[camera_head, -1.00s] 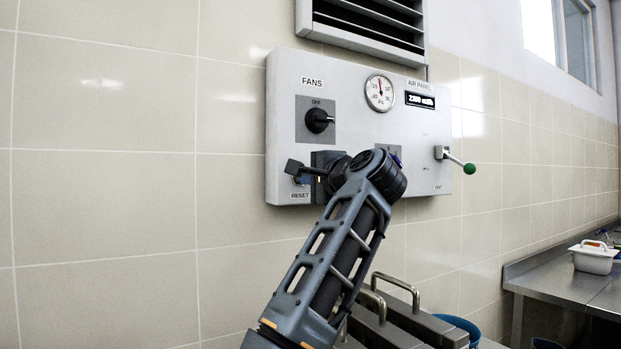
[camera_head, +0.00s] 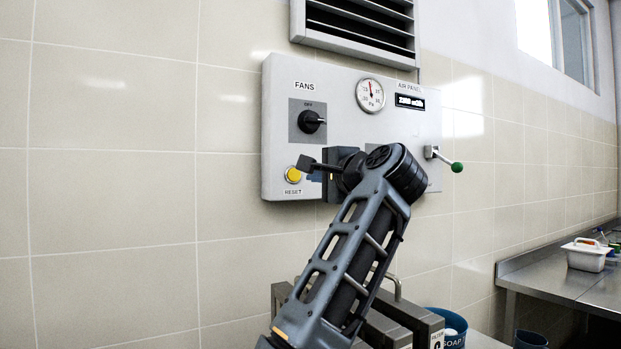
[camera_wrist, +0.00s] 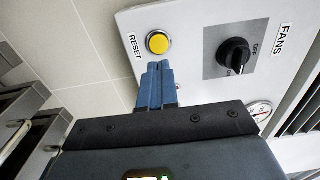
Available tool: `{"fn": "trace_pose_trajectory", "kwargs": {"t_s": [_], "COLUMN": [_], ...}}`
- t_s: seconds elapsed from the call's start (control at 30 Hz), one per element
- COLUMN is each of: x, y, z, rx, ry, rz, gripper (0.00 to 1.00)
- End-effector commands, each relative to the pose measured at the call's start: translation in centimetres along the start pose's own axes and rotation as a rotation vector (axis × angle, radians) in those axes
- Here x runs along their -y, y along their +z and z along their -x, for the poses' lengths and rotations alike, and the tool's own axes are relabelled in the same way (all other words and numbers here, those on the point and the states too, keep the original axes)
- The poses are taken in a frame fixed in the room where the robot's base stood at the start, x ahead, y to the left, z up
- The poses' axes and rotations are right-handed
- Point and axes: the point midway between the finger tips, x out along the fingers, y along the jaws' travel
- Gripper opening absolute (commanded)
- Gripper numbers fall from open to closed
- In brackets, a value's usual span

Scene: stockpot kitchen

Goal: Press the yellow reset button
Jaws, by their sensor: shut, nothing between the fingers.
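The yellow reset button (camera_head: 293,175) sits in a metal ring at the lower left of the grey air panel (camera_head: 350,130), above its RESET label. It also shows in the wrist view (camera_wrist: 158,43), fully uncovered. My gripper (camera_head: 304,163) is in front of the panel, just right of and slightly above the button in the head view. In the wrist view my blue fingers (camera_wrist: 158,68) are shut together and empty, their tips close below the button in the picture. I cannot tell the gap between fingertips and button; no contact is evident.
A gauge (camera_head: 370,95), a display (camera_head: 410,101) and a green-tipped lever (camera_head: 449,163) are farther right. A vent (camera_head: 360,28) hangs above. The tiled wall left of the panel is clear.

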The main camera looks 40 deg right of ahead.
Motion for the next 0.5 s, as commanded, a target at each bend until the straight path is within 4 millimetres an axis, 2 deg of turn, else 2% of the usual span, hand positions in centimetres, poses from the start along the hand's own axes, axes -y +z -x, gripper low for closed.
{"fn": "trace_pose_trajectory", "kwargs": {"t_s": [0.3, 0.5], "x": [-0.1, 0.0], "y": [-0.1, 0.0], "z": [4.8, 6.1], "rx": [-0.002, 0.000], "ry": [-0.001, 0.001], "rz": [0.001, 0.001], "gripper": [0.00, 0.00]}}
